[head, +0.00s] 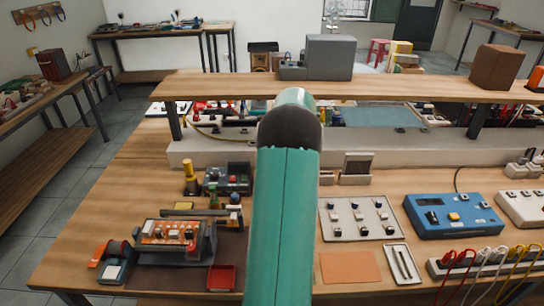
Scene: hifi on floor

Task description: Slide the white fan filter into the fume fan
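My green arm rises through the middle of the head view and ends in a dark rounded joint. My gripper is not in view. A small dark, square-faced unit with a pale base (357,167) stands at the back of the bench, just right of my arm. It may be the fume fan, but it is too small to be sure. A pale block (327,178) shows beside it, partly hidden by my arm. I cannot tell whether it is the white fan filter. No other clear white filter shows.
A raised wooden shelf (420,88) spans the bench and bears a grey box (330,58) and a brown box (496,68). A switch panel (357,219), a blue meter (452,215) and a soldering fixture (175,238) crowd the bench. An orange mat (350,267) lies bare.

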